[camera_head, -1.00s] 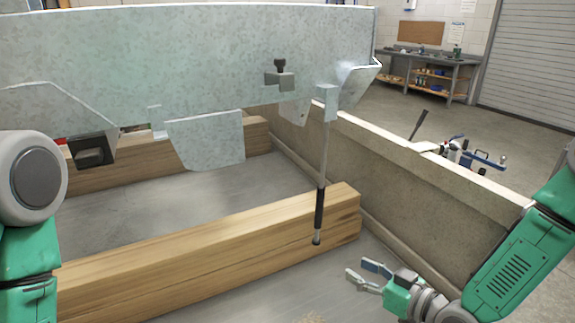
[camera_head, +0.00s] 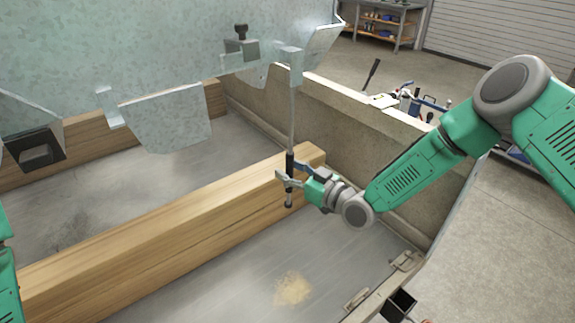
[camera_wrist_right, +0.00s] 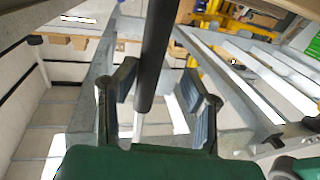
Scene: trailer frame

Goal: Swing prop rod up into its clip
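The prop rod (camera_head: 291,115) hangs nearly upright from a bracket (camera_head: 291,54) under the pale metal panel, with a black grip at its lower end. My right gripper (camera_head: 286,173) is at that black grip, in front of the timber beam. In the right wrist view the dark rod (camera_wrist_right: 156,50) passes between the two fingers of the gripper (camera_wrist_right: 160,82), with a gap visible on both sides. A small grey block with a black knob (camera_head: 241,45) sits on the panel, left of the bracket; I cannot tell if it is the clip. My left gripper is out of view.
The mottled metal panel (camera_head: 150,40) spans the upper left. A long timber beam (camera_head: 170,230) lies just behind the rod's lower end. A low side wall (camera_head: 340,125) runs behind my right forearm. The floor in front of the beam is clear apart from sawdust (camera_head: 292,288).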

